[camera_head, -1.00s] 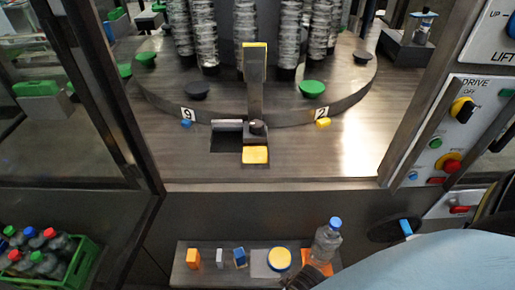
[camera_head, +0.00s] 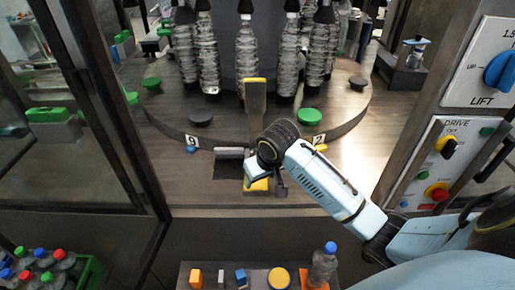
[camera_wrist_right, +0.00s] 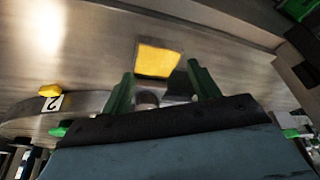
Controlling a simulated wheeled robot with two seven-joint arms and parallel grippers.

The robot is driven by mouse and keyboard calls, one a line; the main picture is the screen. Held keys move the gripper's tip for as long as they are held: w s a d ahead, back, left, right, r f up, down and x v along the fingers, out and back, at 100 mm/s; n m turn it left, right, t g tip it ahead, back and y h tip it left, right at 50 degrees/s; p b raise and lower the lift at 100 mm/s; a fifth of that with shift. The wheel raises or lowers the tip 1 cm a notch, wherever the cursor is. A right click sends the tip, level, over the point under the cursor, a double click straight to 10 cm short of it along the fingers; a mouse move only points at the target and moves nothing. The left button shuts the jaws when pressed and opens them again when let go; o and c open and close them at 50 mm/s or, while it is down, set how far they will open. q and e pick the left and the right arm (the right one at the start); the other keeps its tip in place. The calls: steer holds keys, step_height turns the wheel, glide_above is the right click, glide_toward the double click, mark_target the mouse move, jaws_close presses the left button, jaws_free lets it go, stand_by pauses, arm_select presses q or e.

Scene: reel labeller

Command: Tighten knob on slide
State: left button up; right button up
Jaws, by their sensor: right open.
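The slide's upright post (camera_head: 255,98), with a yellow top, stands at the front middle of the round table in the head view. A yellow pad (camera_head: 257,185) lies at its front end and also shows in the right wrist view (camera_wrist_right: 158,58). My right gripper (camera_head: 266,183) is over the slide and hides the knob in the head view. In the right wrist view my right gripper (camera_wrist_right: 161,72) has its green fingers apart. A dark round knob (camera_wrist_right: 148,97) shows partly between them, nearer the left finger; contact cannot be told. My left gripper is out of view.
The round table (camera_head: 225,135) carries wrapped bottle columns, green and black discs and number tags. A drive panel (camera_head: 441,160) and lift panel (camera_head: 487,70) are at the right. A low shelf (camera_head: 205,270) holds small blocks and a bottle (camera_head: 324,264). A glass door frames the left.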

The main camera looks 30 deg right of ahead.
steer(key=w+d+r+m, duration=0.1)
steer(key=w+d+r, duration=0.15)
steer(key=r, duration=0.25)
steer(key=w+d+r+m, duration=0.1)
steer(key=w+d+r, duration=0.15)
steer(key=r, duration=0.35)
steer(key=shift+h, duration=0.3)
steer(key=x, duration=0.4)
steer(key=p+x, duration=0.1)
steer(key=x, duration=0.4)
steer(key=w+x, duration=0.1)
steer(key=x, duration=0.3)
steer(key=shift+a+p, duration=0.25)
steer(key=shift+p, duration=0.05)
steer(key=c, duration=1)
